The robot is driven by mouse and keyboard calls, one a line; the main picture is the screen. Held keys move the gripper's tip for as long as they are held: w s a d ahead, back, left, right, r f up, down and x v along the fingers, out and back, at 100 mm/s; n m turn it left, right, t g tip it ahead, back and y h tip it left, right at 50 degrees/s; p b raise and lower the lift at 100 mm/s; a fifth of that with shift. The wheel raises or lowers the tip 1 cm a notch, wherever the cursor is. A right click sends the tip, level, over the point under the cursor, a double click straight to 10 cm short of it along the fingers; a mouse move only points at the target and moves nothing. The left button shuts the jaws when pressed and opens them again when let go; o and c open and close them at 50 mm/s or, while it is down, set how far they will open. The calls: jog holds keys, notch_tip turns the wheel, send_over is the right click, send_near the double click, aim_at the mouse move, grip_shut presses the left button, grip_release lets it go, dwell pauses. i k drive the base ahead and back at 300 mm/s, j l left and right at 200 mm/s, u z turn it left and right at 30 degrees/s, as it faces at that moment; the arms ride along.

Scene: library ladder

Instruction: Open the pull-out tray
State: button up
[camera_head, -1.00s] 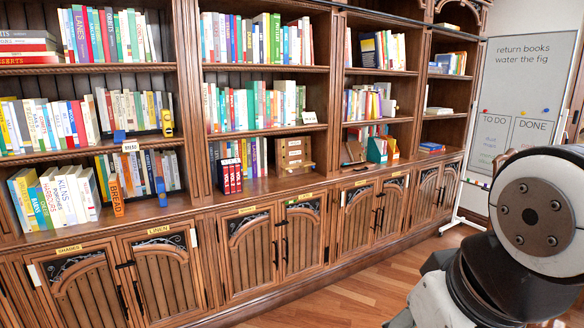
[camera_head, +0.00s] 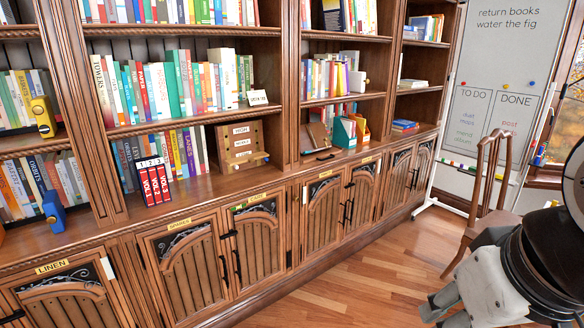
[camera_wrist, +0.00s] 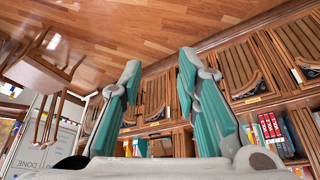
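I cannot pick out the pull-out tray for certain. A small dark handle (camera_head: 325,156) shows at the front of the ledge in the bookcase's third bay. The ledge edge looks unbroken, with nothing sticking out. My gripper (camera_wrist: 159,62) is open and empty in the wrist view, its two teal-lined fingers wide apart with floor and cabinet doors behind them. The wrist view is tilted over, and the gripper is clear of the bookcase.
Closed arched cabinet doors (camera_head: 187,266) line the base below the ledge. A wooden chair (camera_head: 487,205) and whiteboard (camera_head: 500,75) are at the right. Wood floor (camera_head: 365,270) is free before the cabinets.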

aim_at(308, 144)
jog(key=i+l, duration=0.1)
jog(key=i, duration=0.7)
jog(key=i+l+u, duration=0.1)
jog(key=i, duration=0.65)
jog(key=i+l, duration=0.15)
jog(key=i, duration=0.65)
jog(key=i+l+u, duration=0.2)
jog(key=i, duration=0.25)
jog(key=i+l+u, duration=0.2)
jog(key=i, duration=0.3)
jog(key=j, duration=0.1)
